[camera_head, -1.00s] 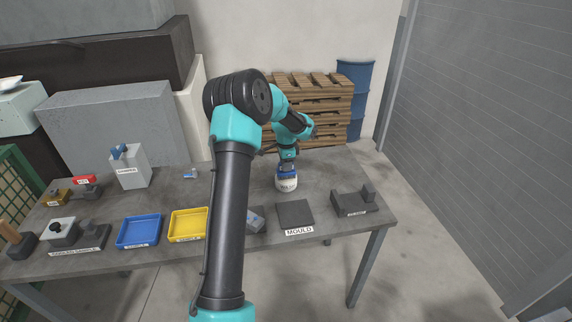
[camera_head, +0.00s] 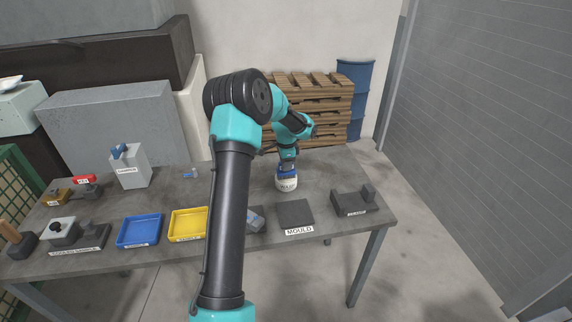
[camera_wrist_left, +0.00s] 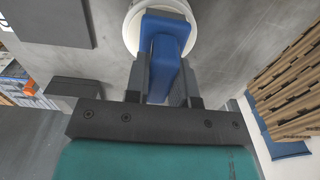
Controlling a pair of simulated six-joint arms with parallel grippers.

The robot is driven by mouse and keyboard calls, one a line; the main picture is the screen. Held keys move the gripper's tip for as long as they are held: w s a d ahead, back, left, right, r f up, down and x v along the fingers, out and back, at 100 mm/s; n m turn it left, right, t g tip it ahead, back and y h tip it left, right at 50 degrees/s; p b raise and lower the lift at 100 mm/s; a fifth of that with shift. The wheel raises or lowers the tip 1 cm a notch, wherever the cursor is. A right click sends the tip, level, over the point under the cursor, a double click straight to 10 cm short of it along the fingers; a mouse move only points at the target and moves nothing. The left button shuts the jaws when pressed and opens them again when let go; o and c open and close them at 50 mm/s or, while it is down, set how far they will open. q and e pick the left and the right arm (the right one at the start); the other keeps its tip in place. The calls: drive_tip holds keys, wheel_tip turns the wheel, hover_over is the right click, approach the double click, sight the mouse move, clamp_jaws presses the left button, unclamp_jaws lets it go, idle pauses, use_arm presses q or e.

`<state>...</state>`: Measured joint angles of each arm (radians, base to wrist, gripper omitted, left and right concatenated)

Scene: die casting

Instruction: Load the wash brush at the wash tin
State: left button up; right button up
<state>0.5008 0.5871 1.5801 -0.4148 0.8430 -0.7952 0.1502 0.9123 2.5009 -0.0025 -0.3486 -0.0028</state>
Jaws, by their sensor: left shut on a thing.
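The white wash tin (camera_head: 287,185), labelled WASH, stands on the table behind the mould plate. My left gripper (camera_head: 287,165) points down right above it. In the left wrist view my left gripper (camera_wrist_left: 166,80) is shut on a blue block-like handle, which I take as the wash brush (camera_wrist_left: 168,48). My right gripper is not in view.
The dark mould plate (camera_head: 295,213) lies in front of the tin, with a dark fixture (camera_head: 352,203) to its right. A yellow tray (camera_head: 188,224) and a blue tray (camera_head: 139,231) lie to the left. Pallets (camera_head: 310,105) stand behind the table.

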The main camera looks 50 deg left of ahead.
use_arm(q)
drive_tip(key=shift+r, duration=3.5)
drive_tip(key=shift+d, duration=0.15)
